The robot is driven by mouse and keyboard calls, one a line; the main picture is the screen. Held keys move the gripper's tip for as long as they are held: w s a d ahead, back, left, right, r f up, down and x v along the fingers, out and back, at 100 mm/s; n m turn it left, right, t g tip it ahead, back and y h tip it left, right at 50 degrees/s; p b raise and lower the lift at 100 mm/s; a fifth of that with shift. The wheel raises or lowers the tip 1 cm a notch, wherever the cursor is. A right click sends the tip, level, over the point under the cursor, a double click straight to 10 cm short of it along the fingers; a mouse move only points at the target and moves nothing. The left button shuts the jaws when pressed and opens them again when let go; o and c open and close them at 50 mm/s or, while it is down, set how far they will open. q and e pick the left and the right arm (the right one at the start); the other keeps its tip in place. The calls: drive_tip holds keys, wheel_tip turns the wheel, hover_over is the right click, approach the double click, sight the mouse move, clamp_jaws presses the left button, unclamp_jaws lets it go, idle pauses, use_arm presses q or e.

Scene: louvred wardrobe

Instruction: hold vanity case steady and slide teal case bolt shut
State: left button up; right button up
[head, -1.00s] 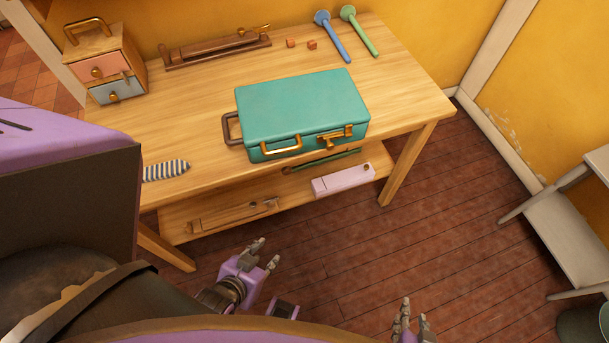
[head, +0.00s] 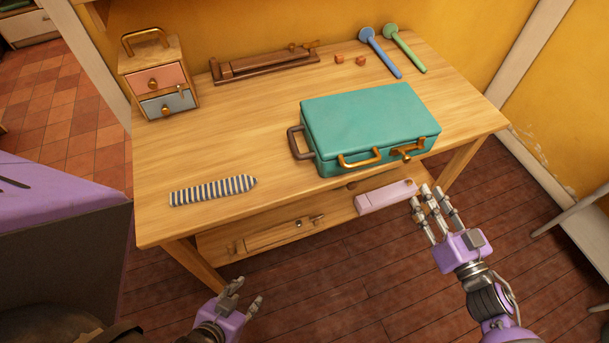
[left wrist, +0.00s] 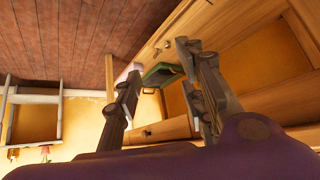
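The teal vanity case (head: 369,122) lies closed on the wooden table, with a brown handle (head: 299,143) on its left side and a brass handle (head: 360,158) on its front. A brass bolt (head: 408,150) sits on the front right of the case; its exact position is too small to tell. My left gripper (head: 243,293) is low in front of the table, apart from the case. In the left wrist view its fingers (left wrist: 165,95) are spread and empty. My right gripper (head: 433,207) is just in front of the table, below the bolt, fingers apart and touching nothing.
A small drawer box (head: 160,80) stands at the back left. A brown rack (head: 264,66), small cubes (head: 350,60), and blue (head: 380,52) and green (head: 404,48) mallet-like tools lie at the back. A lower shelf holds a pink box (head: 386,197).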

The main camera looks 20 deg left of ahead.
use_arm(q)
drive_tip(key=n+g+y, duration=0.3)
drive_tip(key=n+g, duration=0.2)
drive_tip(key=n, duration=0.3)
approach(294, 142)
drive_tip(key=shift+s+r, duration=0.3)
drive_tip(key=shift+s, duration=0.15)
drive_tip(key=shift+w+f, duration=0.1)
drive_tip(key=shift+w, duration=0.05)
drive_tip(key=x, duration=1.1)
drive_tip(key=shift+w+f, duration=0.2)
drive_tip(key=shift+w, duration=0.05)
use_arm(e)
drive_tip(key=shift+a+r, duration=0.15)
drive_tip(key=shift+a, duration=0.15)
use_arm(q)
clamp_jaws()
